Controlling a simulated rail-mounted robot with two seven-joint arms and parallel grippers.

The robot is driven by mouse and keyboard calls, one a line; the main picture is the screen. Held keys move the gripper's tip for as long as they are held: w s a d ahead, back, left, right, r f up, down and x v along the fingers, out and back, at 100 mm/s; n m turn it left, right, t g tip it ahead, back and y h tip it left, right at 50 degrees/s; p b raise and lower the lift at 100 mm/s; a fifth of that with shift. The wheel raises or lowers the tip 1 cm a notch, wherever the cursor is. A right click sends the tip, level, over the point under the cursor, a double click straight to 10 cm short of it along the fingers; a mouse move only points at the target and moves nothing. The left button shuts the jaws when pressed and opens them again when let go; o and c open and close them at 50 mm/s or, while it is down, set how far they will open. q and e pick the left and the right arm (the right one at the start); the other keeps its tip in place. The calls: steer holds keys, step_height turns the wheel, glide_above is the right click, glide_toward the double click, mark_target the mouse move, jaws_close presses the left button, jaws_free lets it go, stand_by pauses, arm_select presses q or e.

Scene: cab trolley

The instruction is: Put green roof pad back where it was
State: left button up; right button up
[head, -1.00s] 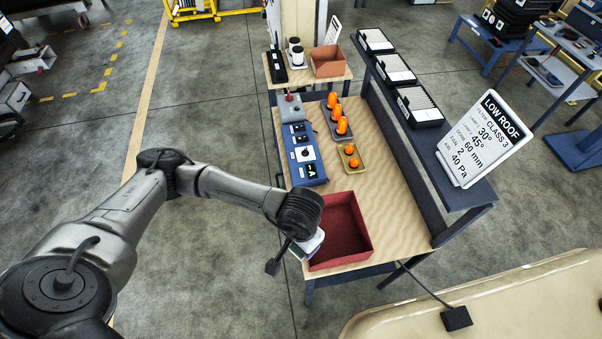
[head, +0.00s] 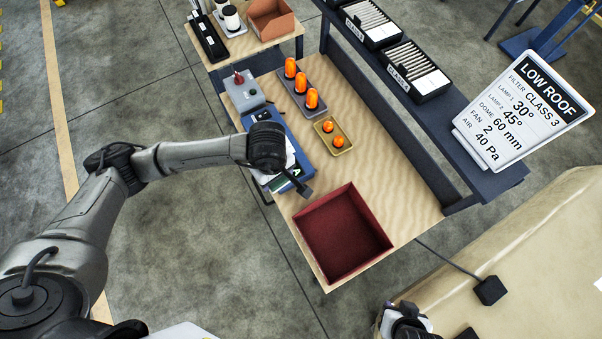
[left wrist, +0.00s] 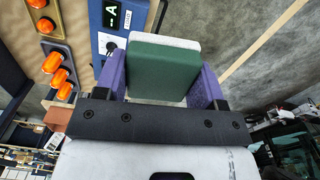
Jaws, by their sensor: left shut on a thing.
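The green roof pad (left wrist: 163,68), with a pale layer along its far edge, sits between the two purple fingers of my left gripper (left wrist: 162,82). The gripper is shut on it. In the head view, my left gripper and the pad (head: 279,185) are mostly hidden by my wrist, above the near end of the blue control box (head: 302,160). The red tray (head: 345,236) on the bench is empty. My right gripper (head: 408,322) shows only partly at the bottom edge, beside the cream cab roof; its fingers are not clear.
Orange lamps stand in a grey tray (head: 287,94) and a small yellow tray (head: 333,135). A grey joystick box (head: 243,93) is behind the blue box. Filter boxes and a LOW ROOF sign (head: 525,105) stand on the right shelf. A black plug (head: 490,290) lies on the cab roof (head: 545,250).

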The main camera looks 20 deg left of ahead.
arm_select(q)
step_height(320, 180, down, 6)
steer(key=w+d+n+b, duration=0.2)
steer(key=n+b, duration=0.2)
steer(key=n, duration=0.4)
steer(key=n+b, duration=1)
steer(key=n, duration=1.6)
glide_toward(302, 199)
step_height(302, 199, down, 3)
steer(key=shift+d+f+n, duration=0.1)
steer(key=shift+f+n, duration=0.1)
steer(key=shift+n, duration=0.1)
steer(key=shift+f, duration=1.9)
steer(key=shift+f+b, duration=0.1)
steer(key=shift+b, duration=0.2)
steer(key=o, duration=0.5)
steer(key=shift+f, duration=0.1)
steer(key=o, duration=0.5)
steer(key=shift+c, duration=0.2)
